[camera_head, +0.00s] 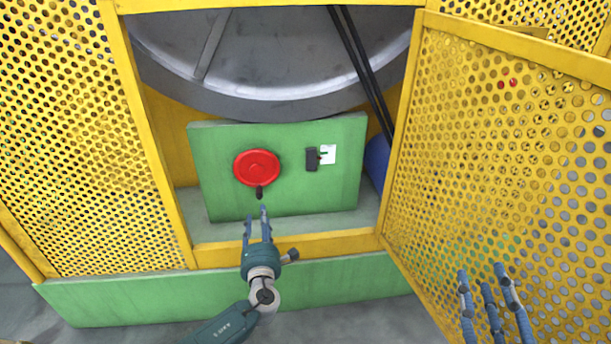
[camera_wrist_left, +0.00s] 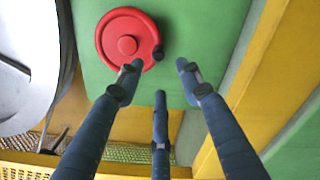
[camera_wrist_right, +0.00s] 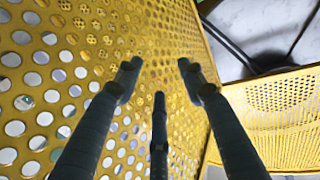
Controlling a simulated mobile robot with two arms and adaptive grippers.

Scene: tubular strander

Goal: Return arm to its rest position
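My left gripper (camera_head: 257,222) points up at the green panel in the head view, just below a red handwheel (camera_head: 257,168) with a small black knob (camera_head: 259,192). Its fingers are spread, with nothing between them. In the left wrist view the red handwheel (camera_wrist_left: 127,39) lies ahead of the spread fingertips (camera_wrist_left: 160,75), apart from them as far as I can tell. My right gripper (camera_head: 492,285) is at the lower right in front of the yellow perforated door. In the right wrist view its fingers (camera_wrist_right: 157,80) are spread and empty, facing the perforated sheet.
The open yellow perforated door (camera_head: 500,150) stands at the right. A fixed perforated panel (camera_head: 75,140) is at the left. The green panel (camera_head: 222,190) also carries a dark switch (camera_head: 312,159). A grey drum (camera_head: 270,60) and dark cables (camera_head: 365,70) are behind. A green base beam (camera_head: 130,298) runs below.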

